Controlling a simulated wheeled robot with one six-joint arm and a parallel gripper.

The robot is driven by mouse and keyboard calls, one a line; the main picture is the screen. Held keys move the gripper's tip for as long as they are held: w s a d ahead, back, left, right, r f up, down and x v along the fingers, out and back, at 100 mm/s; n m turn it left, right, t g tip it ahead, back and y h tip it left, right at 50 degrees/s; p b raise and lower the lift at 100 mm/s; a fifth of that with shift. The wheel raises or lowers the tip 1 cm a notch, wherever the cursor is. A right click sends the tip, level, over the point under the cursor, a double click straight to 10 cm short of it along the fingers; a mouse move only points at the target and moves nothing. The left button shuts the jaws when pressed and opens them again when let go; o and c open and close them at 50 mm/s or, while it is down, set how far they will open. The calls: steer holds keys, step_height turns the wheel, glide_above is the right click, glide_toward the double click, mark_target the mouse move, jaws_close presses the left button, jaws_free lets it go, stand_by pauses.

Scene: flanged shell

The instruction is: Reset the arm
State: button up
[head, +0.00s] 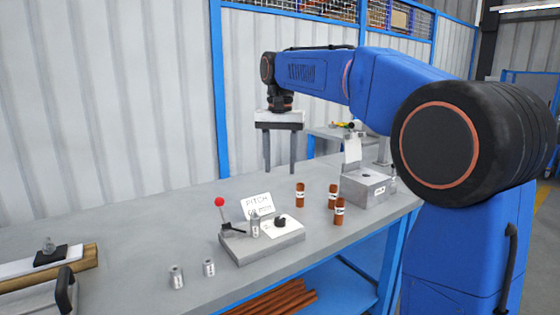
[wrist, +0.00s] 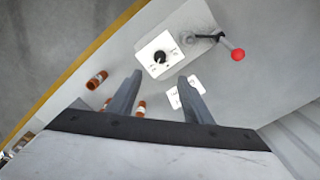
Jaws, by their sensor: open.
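My blue arm (head: 400,80) reaches out over the workbench from the right in the head view. My gripper (head: 279,168) hangs from its end, pointing down, with two dark fingers apart and nothing between them. It is in the air above the bench, behind the grey fixture plate (head: 288,243). In the wrist view the gripper (wrist: 158,92) is also open, and the fixture with a white dial plate (wrist: 150,62) and a red-knobbed lever (wrist: 237,55) lies beyond the fingertips. A silver flanged cylinder (head: 254,226) stands on the fixture in the head view.
Several copper-brown labelled cylinders (head: 340,212) stand right of the fixture, near a grey block (head: 365,187). Two silver cylinders (head: 177,277) stand at the front left. A sign reading PITCH (head: 257,206) stands behind the fixture. The bench's left middle (head: 130,235) is clear.

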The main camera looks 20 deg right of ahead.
steer(key=shift+r, duration=0.4)
steer(key=s+d+f+n+t, duration=0.1)
steer(key=s+d+f, duration=0.25)
steer(key=s, duration=0.55)
steer(key=s+d+f+n+t, duration=0.15)
steer(key=s+f, duration=0.35)
steer(key=s, duration=0.5)
steer(key=s+d+f+n+t, duration=0.2)
steer(key=s+f+n, duration=0.1)
steer(key=s+f, duration=1.1)
steer(key=shift+s+d+f, duration=0.15)
steer(key=shift+s+f, duration=0.25)
steer(key=shift+f, duration=0.5)
